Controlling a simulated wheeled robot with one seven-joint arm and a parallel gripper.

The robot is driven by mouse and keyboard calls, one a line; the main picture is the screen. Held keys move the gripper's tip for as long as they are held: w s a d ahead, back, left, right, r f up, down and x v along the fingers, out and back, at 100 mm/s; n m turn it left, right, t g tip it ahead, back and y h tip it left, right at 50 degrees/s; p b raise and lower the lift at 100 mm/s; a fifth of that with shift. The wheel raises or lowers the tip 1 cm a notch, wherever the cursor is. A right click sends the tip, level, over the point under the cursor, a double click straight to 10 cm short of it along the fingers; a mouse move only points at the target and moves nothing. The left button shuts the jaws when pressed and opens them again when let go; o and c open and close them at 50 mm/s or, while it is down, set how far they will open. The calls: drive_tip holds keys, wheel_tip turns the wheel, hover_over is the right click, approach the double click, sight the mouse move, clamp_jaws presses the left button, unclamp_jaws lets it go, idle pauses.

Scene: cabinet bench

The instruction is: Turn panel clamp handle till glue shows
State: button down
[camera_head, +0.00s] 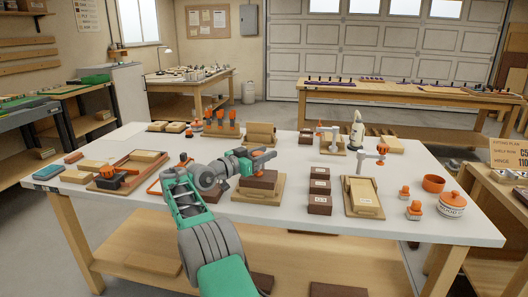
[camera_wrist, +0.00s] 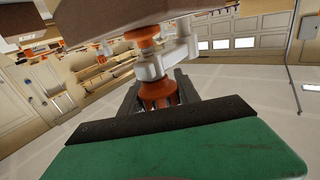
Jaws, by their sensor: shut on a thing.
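My gripper (camera_head: 248,160) reaches over the bench from the front and is shut on the orange handle (camera_wrist: 158,90) of a clamp. The wrist view shows the dark fingers on both sides of this ribbed handle. A pale grey clamp body (camera_wrist: 152,66) and a second orange part (camera_wrist: 146,38) show beyond it. In the head view this clamp stands at a dark brown block (camera_head: 258,182) on a light wooden board (camera_head: 252,196). My gripper hides part of the clamp. No glue can be made out at the joint.
Another board with a pale panel (camera_head: 364,198) and a grey clamp (camera_head: 374,152) stands to the right. Dark labelled blocks (camera_head: 319,188) stand between. Orange knobs, a bowl (camera_head: 433,183) and a lidded pot (camera_head: 452,204) are at the right end. A wooden tray (camera_head: 104,186) lies left.

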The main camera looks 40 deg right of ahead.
drive_tip(key=c, duration=0.9)
unclamp_jaws()
drive_tip(key=shift+d, duration=0.15)
